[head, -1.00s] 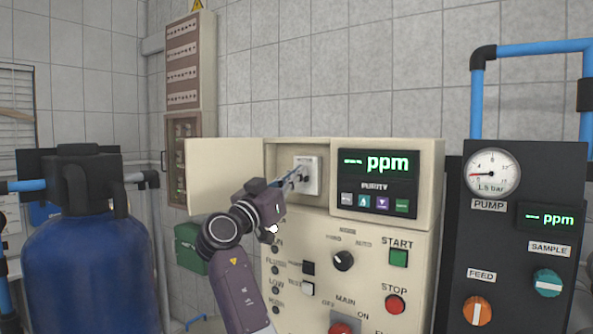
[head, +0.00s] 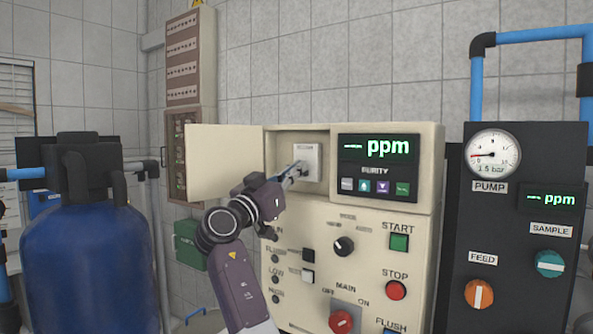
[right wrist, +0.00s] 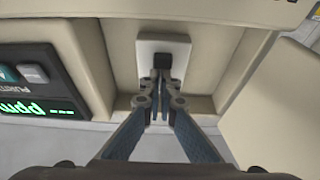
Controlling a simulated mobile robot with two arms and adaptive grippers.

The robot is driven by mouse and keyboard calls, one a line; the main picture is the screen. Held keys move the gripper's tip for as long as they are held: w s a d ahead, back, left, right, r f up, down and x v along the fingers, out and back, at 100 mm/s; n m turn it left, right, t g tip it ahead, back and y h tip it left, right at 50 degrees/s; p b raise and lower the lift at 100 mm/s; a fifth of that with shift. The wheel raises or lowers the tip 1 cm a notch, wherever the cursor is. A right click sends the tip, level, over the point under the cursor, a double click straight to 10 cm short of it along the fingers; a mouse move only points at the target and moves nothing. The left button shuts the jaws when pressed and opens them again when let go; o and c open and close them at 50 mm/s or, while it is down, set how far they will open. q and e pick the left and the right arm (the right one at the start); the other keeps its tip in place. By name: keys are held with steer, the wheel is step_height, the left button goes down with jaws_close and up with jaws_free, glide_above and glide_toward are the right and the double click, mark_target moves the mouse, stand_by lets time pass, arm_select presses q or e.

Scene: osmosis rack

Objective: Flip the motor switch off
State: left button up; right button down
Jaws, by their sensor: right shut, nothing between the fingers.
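The motor switch is a white plate (head: 311,156) inside the open compartment of the beige control box. It also shows in the right wrist view (right wrist: 147,48) with a black toggle (right wrist: 168,51) on it. My right gripper (head: 302,166) reaches into the compartment from the left. In the right wrist view its fingers (right wrist: 162,82) are shut together with nothing between them, tips at the toggle. I cannot tell for sure whether they touch it. The fingers hide part of the plate and toggle. My left gripper is not in view.
The compartment's door (head: 222,165) stands open to the left. Right of the compartment is the ppm display (head: 377,162). Below are a START button (head: 399,242), a STOP button (head: 396,290) and a red MAIN knob (head: 341,321). A blue tank (head: 90,250) stands at left.

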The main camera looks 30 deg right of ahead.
steer(key=v, duration=1.2)
steer(key=shift+f, duration=0.1)
